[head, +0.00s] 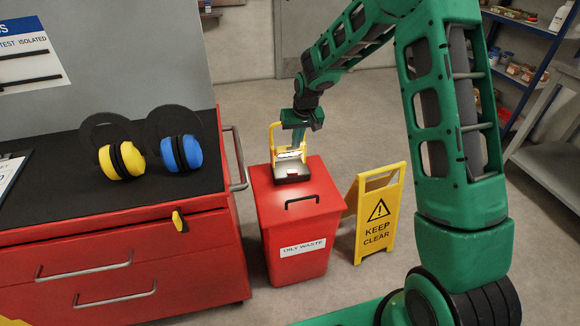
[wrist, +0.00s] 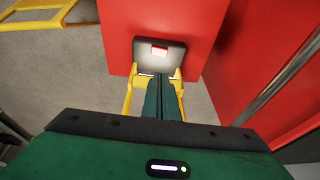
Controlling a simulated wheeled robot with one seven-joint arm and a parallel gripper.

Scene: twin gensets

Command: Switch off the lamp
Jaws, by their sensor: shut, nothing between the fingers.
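The lamp (head: 291,173) is a small work lamp with a dark body and a yellow frame, standing on the lid of the red oily waste bin. A bright glow shows at it and on the lid, so it looks lit. In the wrist view the lamp's grey housing (wrist: 183,57) carries a red switch (wrist: 159,50). My gripper (head: 299,146) is above the lamp, pointing down within the yellow frame. Its shut, empty fingers (wrist: 160,79) end close to the housing, just short of the red switch in the picture. I cannot tell whether they touch the housing.
The red bin (head: 301,221) has a black lid handle. A yellow "keep clear" sign (head: 378,218) stands to its right. A red tool cabinet (head: 140,268) at left bears yellow earmuffs (head: 122,160) and blue earmuffs (head: 182,153). Shelves (head: 520,75) stand at far right.

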